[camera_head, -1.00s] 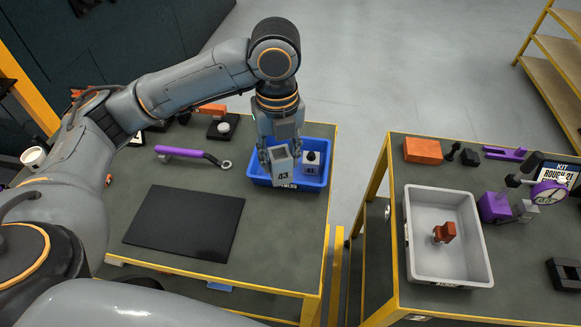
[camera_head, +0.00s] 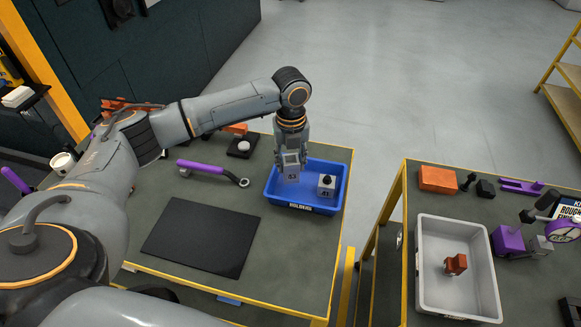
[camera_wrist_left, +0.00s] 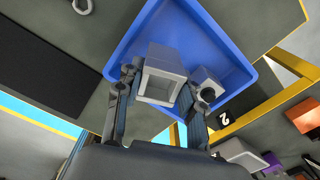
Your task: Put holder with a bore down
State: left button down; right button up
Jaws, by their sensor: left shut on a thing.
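My right gripper is not in view.
A black mat (camera_head: 203,236) and a purple-handled wrench (camera_head: 206,168) lie left of the bin. The right table holds a grey tray (camera_head: 429,222) with a copper-coloured part (camera_head: 455,264) inside. A gap separates the two tables.

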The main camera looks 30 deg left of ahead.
aim_at(291, 170)
pick_arm(q)
notch_tip(291, 170, down, 3)
jog(key=shift+w+a+f+p, duration=0.1)
jog(key=shift+a+p, duration=0.05)
jog(key=shift+p, duration=0.55)
jog(key=shift+f, duration=0.15)
jog(key=c, duration=0.8)
grip_release()
jog(key=shift+f, duration=0.15)
notch_tip(291, 170, up, 12)
jog(key=b, duration=0.2)
jog(key=shift+r+b, duration=0.2)
jog(key=shift+b, duration=0.15)
